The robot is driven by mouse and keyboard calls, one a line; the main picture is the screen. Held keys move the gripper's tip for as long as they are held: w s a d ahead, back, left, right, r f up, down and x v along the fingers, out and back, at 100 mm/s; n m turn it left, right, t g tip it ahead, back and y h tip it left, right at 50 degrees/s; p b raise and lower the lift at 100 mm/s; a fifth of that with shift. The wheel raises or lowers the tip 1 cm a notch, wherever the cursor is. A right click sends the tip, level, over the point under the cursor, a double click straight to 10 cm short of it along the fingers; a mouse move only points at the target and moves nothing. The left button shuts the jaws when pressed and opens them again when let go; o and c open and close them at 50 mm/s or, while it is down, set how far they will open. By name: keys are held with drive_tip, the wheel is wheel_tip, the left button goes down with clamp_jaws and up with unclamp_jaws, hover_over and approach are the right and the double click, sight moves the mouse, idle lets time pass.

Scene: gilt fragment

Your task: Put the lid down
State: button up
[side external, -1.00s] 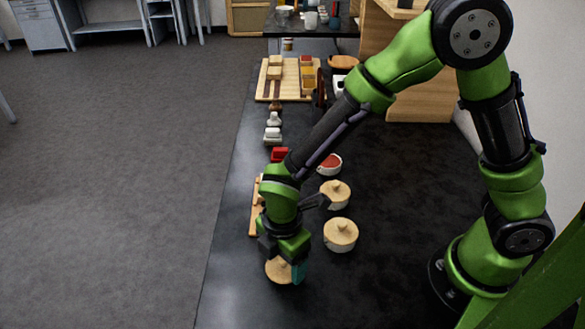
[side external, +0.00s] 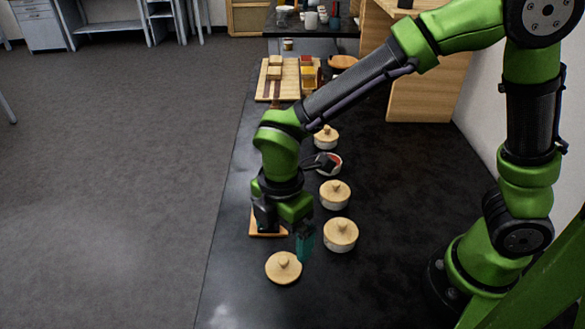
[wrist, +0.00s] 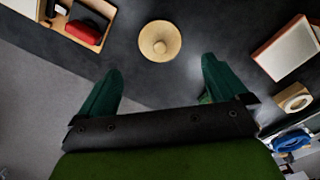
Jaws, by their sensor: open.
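A round pale wooden lid (side external: 284,268) with a knob lies flat, knob up, on the dark table near its left edge. It also shows in the wrist view (wrist: 160,41), beyond and between my fingertips. My gripper (side external: 303,250) is above the table, raised clear of the lid, with its teal fingers apart and nothing between them. In the wrist view my open gripper (wrist: 160,72) has a finger on each side.
Lidded pots stand in a row to the right: a near one (side external: 340,236), a middle one (side external: 335,195) and a far one (side external: 326,138). A wooden board (side external: 268,232) lies under my gripper. A slatted tray (side external: 278,85) holds blocks at the back. The front table is clear.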

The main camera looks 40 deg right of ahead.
drive_tip(key=s+d+r+m+t+y, duration=0.1)
drive_tip(key=s+d+r+m+t, duration=0.2)
drive_tip(key=d+r+m, duration=0.4)
drive_tip(key=s+d+r+m+t+y, duration=0.1)
drive_tip(key=s+d+r+m+t, duration=0.2)
drive_tip(key=d+r+m, duration=0.5)
drive_tip(key=d+m+t, duration=0.1)
drive_tip(key=d+m, duration=0.1)
drive_tip(key=m, duration=0.5)
drive_tip(key=shift+d, duration=0.3)
